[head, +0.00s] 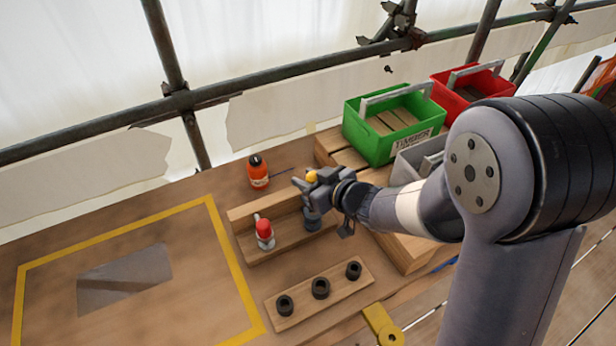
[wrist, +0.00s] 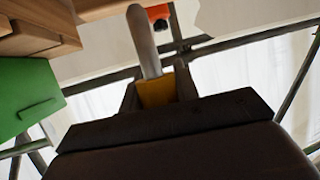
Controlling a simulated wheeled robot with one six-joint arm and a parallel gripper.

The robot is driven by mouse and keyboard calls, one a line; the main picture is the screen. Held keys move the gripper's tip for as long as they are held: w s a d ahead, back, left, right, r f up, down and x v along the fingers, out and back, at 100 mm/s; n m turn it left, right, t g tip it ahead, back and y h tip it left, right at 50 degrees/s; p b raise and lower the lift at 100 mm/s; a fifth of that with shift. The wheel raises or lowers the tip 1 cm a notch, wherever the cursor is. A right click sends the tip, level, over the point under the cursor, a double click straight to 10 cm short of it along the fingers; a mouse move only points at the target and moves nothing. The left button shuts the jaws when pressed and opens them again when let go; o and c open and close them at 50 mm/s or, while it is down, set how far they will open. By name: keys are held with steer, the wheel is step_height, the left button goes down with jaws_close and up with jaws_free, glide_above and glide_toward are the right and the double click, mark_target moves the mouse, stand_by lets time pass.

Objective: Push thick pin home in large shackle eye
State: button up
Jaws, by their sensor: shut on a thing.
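My gripper (head: 308,186) is at the wooden rack, shut on a yellow-headed pin (head: 311,176). In the wrist view the yellow head (wrist: 157,92) sits between the two fingers, and a smooth grey rod (wrist: 143,42) stands out beyond it. A grey-blue shackle (head: 313,222) shows right below my gripper, in the rack's right part. The gripper partly hides it, and I cannot tell whether the pin is in its eye. A smaller grey shackle with a red pin head (head: 264,232) stands to the left in the same rack.
The wooden rack (head: 240,217) stands beside a yellow-taped area (head: 232,262). In front is a board with three black rings (head: 330,303). An orange bottle (head: 258,172) stands behind. Green (head: 372,142) and red (head: 445,88) crates are at back right.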

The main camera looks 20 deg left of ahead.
steer(key=shift+f+b, duration=0.85)
steer(key=shift+f, duration=0.55)
steer(key=shift+f+b, duration=2.75)
steer(key=shift+f, duration=0.5)
steer(key=shift+r, duration=0.1)
steer(key=shift+r+p, duration=2.65)
steer(key=shift+r, duration=0.2)
stand_by(0.4)
